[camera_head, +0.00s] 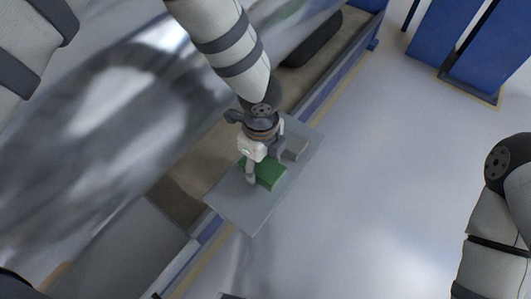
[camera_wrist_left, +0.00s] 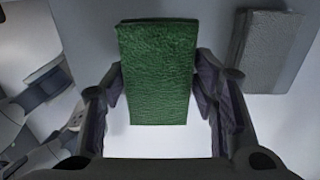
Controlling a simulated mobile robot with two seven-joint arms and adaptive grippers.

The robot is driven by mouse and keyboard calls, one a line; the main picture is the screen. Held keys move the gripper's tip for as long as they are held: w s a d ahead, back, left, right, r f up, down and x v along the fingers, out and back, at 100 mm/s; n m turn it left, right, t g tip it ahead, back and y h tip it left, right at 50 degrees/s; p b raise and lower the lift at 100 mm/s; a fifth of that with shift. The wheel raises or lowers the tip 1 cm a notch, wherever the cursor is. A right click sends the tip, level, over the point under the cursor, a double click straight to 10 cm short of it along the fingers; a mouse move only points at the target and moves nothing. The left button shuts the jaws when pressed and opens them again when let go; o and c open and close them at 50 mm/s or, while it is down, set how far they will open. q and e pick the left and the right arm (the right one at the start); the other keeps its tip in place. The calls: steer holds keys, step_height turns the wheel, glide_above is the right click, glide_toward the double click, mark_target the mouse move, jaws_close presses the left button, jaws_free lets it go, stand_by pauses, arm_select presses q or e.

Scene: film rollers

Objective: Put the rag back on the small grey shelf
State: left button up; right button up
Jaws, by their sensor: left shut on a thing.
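The green rag (camera_head: 268,175) is a folded, block-like cloth over the small grey shelf (camera_head: 238,213) in the head view. My left gripper (camera_head: 264,165) reaches down from above and is shut on the rag, one finger on each side. In the left wrist view the rag (camera_wrist_left: 158,75) stands between the fingers of the left gripper (camera_wrist_left: 160,88). I cannot tell whether the rag touches the shelf or is just above it. My right arm shows at the right edge of the head view, but its gripper is out of view.
A grey folded block (camera_head: 296,148) lies on the shelf beside the green rag; it also shows in the left wrist view (camera_wrist_left: 264,48). A large shiny film roll (camera_head: 110,110) lies left of the shelf. Open floor (camera_head: 380,190) is on the right, with blue structures (camera_head: 460,40) behind.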

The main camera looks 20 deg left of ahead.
mark_target(262, 168)
arm_select(q)
steer(key=shift+w+a+f, duration=0.2)
steer(key=shift+w+f, duration=0.25)
steer(key=shift+f, duration=0.15)
step_height(262, 168, down, 3)
steer(key=shift+w+f+b, duration=0.1)
steer(key=shift+w+b, duration=0.05)
steer(key=shift+b, duration=0.2)
steer(key=shift+c, duration=0.3)
steer(key=o, duration=1.1)
arm_select(e)
steer(key=shift+s+f, duration=0.35)
steer(key=shift+f, duration=0.1)
arm_select(q)
step_height(262, 168, up, 12)
steer(key=shift+r+p, duration=0.1)
steer(key=shift+p, duration=0.9)
arm_select(e)
steer(key=v, duration=0.2)
steer(key=shift+w+r, duration=0.15)
steer(key=shift+w, duration=0.2)
